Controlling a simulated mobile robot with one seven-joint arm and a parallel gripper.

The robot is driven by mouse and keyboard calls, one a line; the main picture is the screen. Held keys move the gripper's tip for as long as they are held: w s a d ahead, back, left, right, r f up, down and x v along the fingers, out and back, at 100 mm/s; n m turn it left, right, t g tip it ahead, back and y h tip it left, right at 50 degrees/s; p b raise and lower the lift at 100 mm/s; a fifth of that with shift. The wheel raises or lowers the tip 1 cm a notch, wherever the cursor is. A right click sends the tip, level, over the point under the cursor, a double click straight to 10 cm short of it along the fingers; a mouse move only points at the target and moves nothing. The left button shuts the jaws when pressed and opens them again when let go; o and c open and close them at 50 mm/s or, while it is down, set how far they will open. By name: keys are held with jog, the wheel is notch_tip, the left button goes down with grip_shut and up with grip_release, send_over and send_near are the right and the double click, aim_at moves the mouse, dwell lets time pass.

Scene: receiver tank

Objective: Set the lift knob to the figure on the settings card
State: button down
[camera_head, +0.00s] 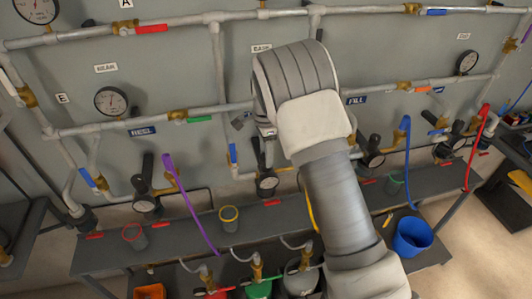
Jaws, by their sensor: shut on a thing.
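My arm reaches up the middle of the view, and its thick wrist covers part of the pipe panel. My gripper (266,126) is mostly hidden behind the wrist. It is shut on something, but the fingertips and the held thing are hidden. I cannot make out the lift knob. No plate that I can read says lift, and I cannot tell any settings card apart from the small plates on the wall. A small dark piece (238,123) shows at the pipe just left of the wrist.
Pipes with coloured valve handles cross the grey wall. A gauge (111,101) is at left, another (467,62) at right. A purple hose (189,205) and a blue hose (407,160) hang in front. A grey bench (180,245) runs below; a blue bucket (411,238) is at right.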

jog(key=shift+m, duration=0.6)
jog(key=shift+c, duration=1.8)
grip_release()
notch_tip(320, 180, up, 17)
jog(key=shift+w+r+p, duration=0.2)
jog(key=shift+w+p, duration=0.1)
jog(key=shift+r, duration=0.1)
